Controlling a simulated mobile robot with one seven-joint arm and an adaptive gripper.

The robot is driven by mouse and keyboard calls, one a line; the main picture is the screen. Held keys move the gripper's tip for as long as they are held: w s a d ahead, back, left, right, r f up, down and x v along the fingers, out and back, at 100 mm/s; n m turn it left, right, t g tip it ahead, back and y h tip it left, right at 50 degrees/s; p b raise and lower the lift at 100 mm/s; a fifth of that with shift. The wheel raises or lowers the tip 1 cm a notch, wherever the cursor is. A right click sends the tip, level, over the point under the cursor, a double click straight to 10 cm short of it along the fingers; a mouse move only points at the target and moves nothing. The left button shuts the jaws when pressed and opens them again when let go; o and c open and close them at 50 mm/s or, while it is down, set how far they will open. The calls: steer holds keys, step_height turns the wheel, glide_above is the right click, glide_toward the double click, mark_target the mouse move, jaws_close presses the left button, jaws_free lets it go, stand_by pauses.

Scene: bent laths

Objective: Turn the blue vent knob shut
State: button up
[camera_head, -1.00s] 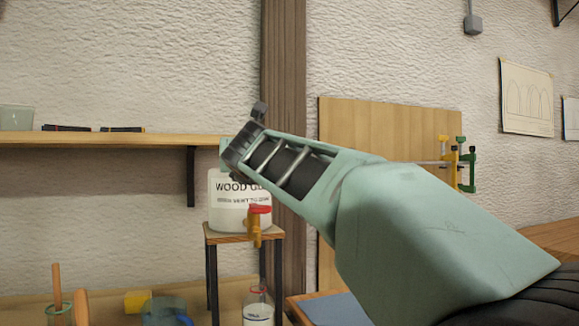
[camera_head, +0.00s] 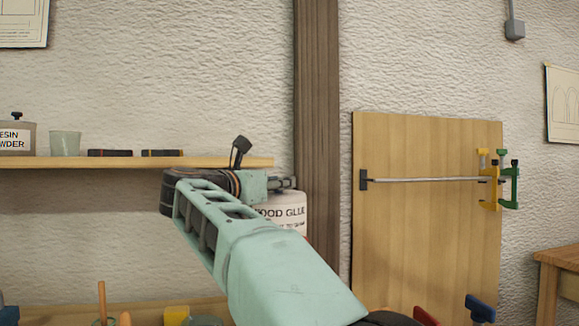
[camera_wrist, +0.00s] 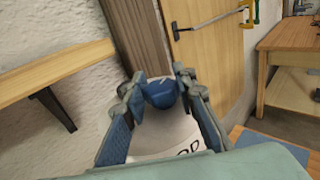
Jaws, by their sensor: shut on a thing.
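The blue vent knob (camera_wrist: 162,93) sits on top of the white wood glue container (camera_wrist: 165,133), in the middle of the wrist view. My gripper (camera_wrist: 160,79) has one finger on each side of the knob and is shut on it. In the head view, my gripper (camera_head: 284,183) is just above the wood glue container (camera_head: 285,212). The knob cannot be made out there. My arm hides the lower left part of the container. The wrist view does not show clearly how far the knob is turned.
A wall shelf (camera_head: 225,163) holding a jar (camera_head: 15,138) and a cup (camera_head: 65,144) is close to my wrist. A wooden post (camera_head: 316,110) stands behind the container. A board (camera_head: 425,240) with clamps (camera_head: 511,185) leans right of it. A wooden table (camera_head: 560,265) is far right.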

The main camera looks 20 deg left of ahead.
steer(key=shift+a+r+m+g+h+p, duration=0.1)
steer(key=shift+m+g+h+p, duration=0.65)
steer(key=shift+p, duration=1.7)
steer(key=shift+r+m+g+h+p, duration=0.15)
steer(key=shift+m+h+p, duration=0.7)
steer(key=shift+h+p, duration=1.25)
steer(key=p, duration=0.3)
steer(key=shift+f+m+g, duration=0.1)
steer(key=shift+m+g, duration=0.2)
steer(key=shift+m, duration=0.1)
steer(key=shift+o, duration=0.2)
steer(key=h+p, duration=0.1)
steer(key=p, duration=0.1)
steer(key=shift+f+m+g+p, duration=0.1)
steer(key=shift+m+g+p, duration=0.2)
steer(key=shift+m+p, duration=0.1)
steer(key=shift+f, duration=0.2)
steer(key=shift+c, duration=0.2)
steer(key=o, duration=1.2)
steer(key=shift+r, duration=0.1)
steer(key=v, duration=1.2)
